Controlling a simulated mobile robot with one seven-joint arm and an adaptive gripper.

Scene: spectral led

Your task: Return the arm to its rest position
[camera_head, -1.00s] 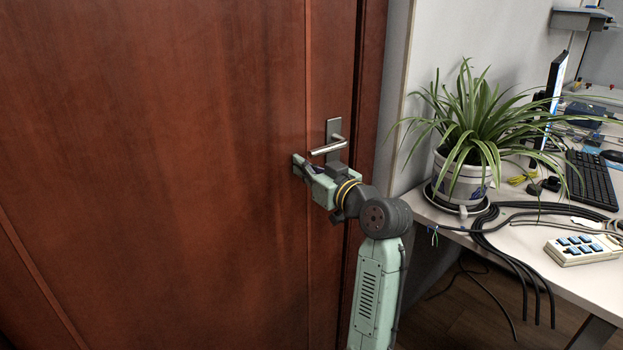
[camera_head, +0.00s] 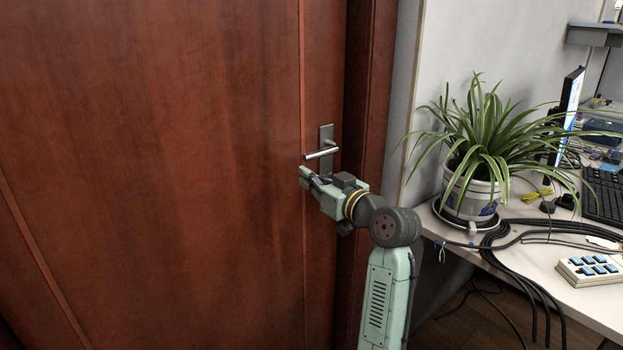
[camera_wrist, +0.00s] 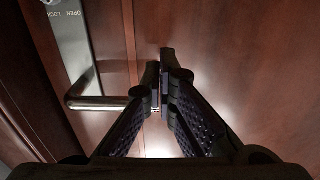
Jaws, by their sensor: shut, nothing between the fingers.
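My gripper (camera_head: 310,177) is just below the metal lever handle (camera_head: 322,153) of a reddish-brown wooden door (camera_head: 200,150) in the head view. In the wrist view my gripper (camera_wrist: 162,75) has its two dark fingers together with nothing between them. The handle (camera_wrist: 100,103) shows to the left of the fingers there, apart from them. Its plate (camera_wrist: 72,40) carries the words "OPEN" and "LOCK". The door looks shut in its frame.
A white desk (camera_head: 550,275) stands to the right of my arm. It carries a potted spider plant (camera_head: 470,195), black cables (camera_head: 500,255), a power strip (camera_head: 592,270), a keyboard (camera_head: 605,195) and a monitor (camera_head: 568,105). The area in front of the door's left part is clear.

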